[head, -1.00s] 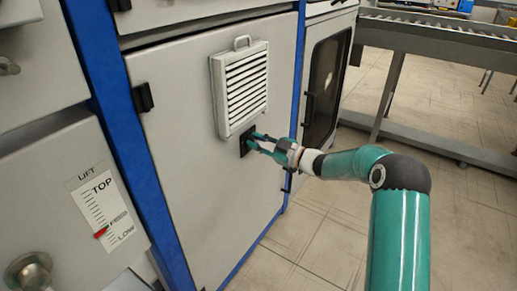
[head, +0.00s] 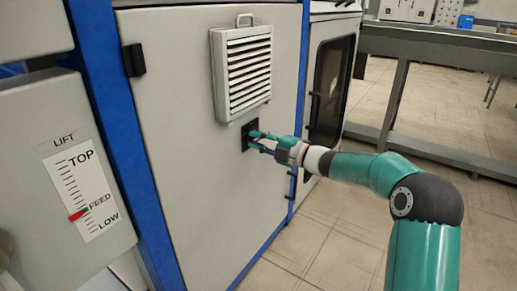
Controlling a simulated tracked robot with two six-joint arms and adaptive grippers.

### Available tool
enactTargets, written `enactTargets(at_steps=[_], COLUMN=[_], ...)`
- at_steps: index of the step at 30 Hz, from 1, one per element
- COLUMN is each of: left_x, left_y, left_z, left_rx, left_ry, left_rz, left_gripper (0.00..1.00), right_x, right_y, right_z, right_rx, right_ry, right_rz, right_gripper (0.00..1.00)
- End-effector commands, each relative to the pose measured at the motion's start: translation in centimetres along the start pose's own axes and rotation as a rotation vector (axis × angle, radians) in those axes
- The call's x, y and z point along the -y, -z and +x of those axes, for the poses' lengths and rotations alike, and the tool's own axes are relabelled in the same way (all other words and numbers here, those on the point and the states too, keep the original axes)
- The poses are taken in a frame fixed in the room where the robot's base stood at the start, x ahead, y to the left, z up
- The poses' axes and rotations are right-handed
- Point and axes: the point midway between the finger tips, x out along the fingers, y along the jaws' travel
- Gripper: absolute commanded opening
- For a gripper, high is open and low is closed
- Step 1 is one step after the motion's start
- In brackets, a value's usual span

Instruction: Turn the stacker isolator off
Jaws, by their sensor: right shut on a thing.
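The stacker isolator (head: 246,133) shows as a small black plate on the grey cabinet door, just below the louvred vent. I cannot make out which way the handle is turned. My left gripper is not in view.
The louvred vent (head: 243,75) stands out from the door (head: 180,130) above my fingers. A lift scale (head: 82,190) with a red pointer is at the left. A windowed door (head: 328,95) and a conveyor frame (head: 440,50) lie to the right.

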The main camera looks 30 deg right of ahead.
Motion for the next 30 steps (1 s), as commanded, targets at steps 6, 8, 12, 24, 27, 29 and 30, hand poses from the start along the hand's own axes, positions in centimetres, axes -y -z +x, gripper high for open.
enactTargets(at_steps=[6, 8, 12, 24, 27, 29, 30], left_x=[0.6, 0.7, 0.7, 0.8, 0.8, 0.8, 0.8], left_y=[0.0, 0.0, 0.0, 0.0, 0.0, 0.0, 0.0], left_z=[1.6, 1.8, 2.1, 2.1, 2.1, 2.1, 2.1], left_rx=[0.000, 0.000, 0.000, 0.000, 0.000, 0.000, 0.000], left_ry=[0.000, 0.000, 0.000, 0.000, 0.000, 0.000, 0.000], left_rz=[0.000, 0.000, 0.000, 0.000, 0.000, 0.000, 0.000], left_gripper=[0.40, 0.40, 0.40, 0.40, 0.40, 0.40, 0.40], right_x=[1.0, 1.0, 1.1, 1.1, 1.1, 1.1, 1.0], right_y=[0.1, 0.1, 0.2, 0.3, 0.3, 0.3, 0.2], right_z=[0.1, 0.1, 0.1, 0.2, 0.2, 0.2, 0.2], right_rx=[-0.007, -0.007, -0.008, -0.011, -0.011, -0.011, -0.010], right_ry=[0.008, 0.008, 0.008, 0.010, 0.010, 0.010, 0.009], right_rz=[-0.116, -0.138, -0.170, -0.184, -0.184, -0.184, -0.184], right_gripper=[0.00, 0.00, 0.00, 0.00, 0.23, 0.33, 0.40])
